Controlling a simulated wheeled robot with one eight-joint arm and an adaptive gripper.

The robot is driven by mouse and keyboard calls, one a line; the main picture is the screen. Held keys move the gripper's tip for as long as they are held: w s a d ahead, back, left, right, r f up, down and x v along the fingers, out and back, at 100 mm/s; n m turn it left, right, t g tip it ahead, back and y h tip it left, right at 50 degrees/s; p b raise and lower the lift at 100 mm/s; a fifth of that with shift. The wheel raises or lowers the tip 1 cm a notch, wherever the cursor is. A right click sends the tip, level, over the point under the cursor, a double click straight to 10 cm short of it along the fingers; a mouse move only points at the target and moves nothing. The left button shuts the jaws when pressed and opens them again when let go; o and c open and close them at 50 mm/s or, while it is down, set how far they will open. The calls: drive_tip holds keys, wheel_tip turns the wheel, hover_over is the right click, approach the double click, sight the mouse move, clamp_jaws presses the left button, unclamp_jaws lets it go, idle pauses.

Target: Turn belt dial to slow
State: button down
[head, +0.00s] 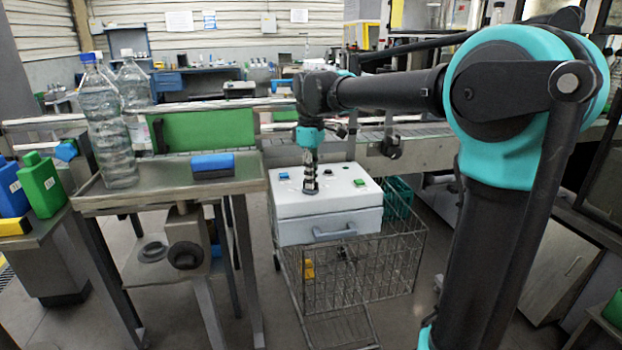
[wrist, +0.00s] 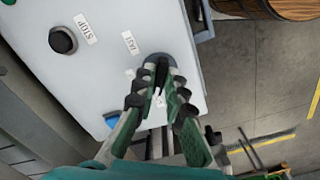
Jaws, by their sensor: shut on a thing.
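A white control box (head: 290,205) with a sloping top stands in the middle of the head view. My gripper (head: 310,188) reaches down onto its top from above. In the wrist view, my gripper (wrist: 160,80) is shut on the dark belt dial (wrist: 158,60) near the box edge. A label reading FAST (wrist: 130,42) lies beside the dial; other marks near it are too small or covered to read. The fingers hide part of the dial, so I cannot tell its pointer's setting. In the head view, the gripper covers the dial.
A black knob (wrist: 63,40) with a STOP label (wrist: 87,29) and a blue button (wrist: 111,119) sit on the same panel. A green button (head: 360,183) is at its right. A steel table (head: 165,197) with bottles (head: 108,130) stands left.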

drive_tip(key=shift+n, duration=0.4)
drive_tip(key=c, duration=1.6)
unclamp_jaws()
wheel_tip(320, 180, up, 12)
drive_tip(key=shift+r, duration=0.1)
